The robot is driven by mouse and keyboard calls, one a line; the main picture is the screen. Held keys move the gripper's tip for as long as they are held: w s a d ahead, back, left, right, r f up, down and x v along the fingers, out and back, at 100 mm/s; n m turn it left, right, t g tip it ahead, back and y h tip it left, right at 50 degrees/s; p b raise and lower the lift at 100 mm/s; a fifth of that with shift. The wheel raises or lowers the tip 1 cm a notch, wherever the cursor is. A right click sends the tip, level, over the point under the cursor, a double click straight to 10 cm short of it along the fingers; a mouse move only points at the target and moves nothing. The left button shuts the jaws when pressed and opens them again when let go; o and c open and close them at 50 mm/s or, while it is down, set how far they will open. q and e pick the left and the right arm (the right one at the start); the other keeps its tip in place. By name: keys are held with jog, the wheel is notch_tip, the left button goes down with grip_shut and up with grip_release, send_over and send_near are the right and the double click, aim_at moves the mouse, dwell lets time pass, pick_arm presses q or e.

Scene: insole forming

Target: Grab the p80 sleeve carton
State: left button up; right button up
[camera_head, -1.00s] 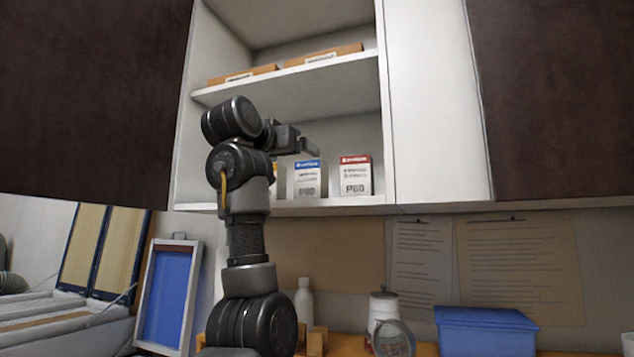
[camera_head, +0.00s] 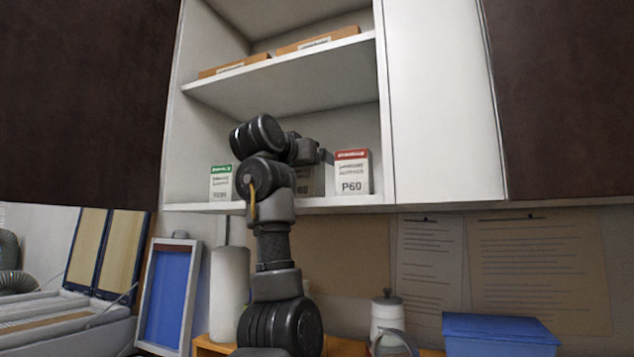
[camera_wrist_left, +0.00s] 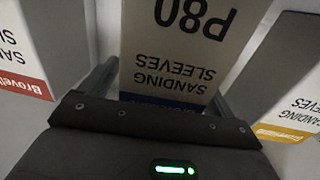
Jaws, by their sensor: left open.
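The P80 sleeve carton (camera_wrist_left: 180,45) is white with a blue band and shows upside down in the left wrist view. My left gripper (camera_wrist_left: 165,88) is open, with one finger on each side of this carton; I cannot tell whether they touch it. In the head view the P80 carton (camera_head: 311,182) stands on the lower cabinet shelf, mostly hidden behind my left gripper (camera_head: 323,157) and wrist. My right gripper is not in view.
A red-banded P60 carton (camera_head: 352,173) stands close right of it; it also shows in the left wrist view (camera_wrist_left: 25,60). A yellow-banded carton (camera_wrist_left: 285,90) is on the other side. A green-banded carton (camera_head: 221,183) stands further left. The upper shelf (camera_head: 290,76) is above.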

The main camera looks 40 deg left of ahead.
pick_arm(q)
jog(key=shift+s+d+r, duration=0.1)
jog(key=shift+s+r, duration=0.1)
jog(key=shift+s, duration=0.3)
jog(key=shift+s+r, duration=0.15)
jog(key=shift+s, duration=0.3)
jog(key=c, duration=0.6)
jog(key=shift+w+d+f, duration=0.1)
jog(key=shift+w, duration=0.2)
jog(key=shift+c, duration=1.1)
jog(key=shift+w, duration=0.1)
jog(key=c, duration=0.3)
jog(key=shift+f, duration=0.1)
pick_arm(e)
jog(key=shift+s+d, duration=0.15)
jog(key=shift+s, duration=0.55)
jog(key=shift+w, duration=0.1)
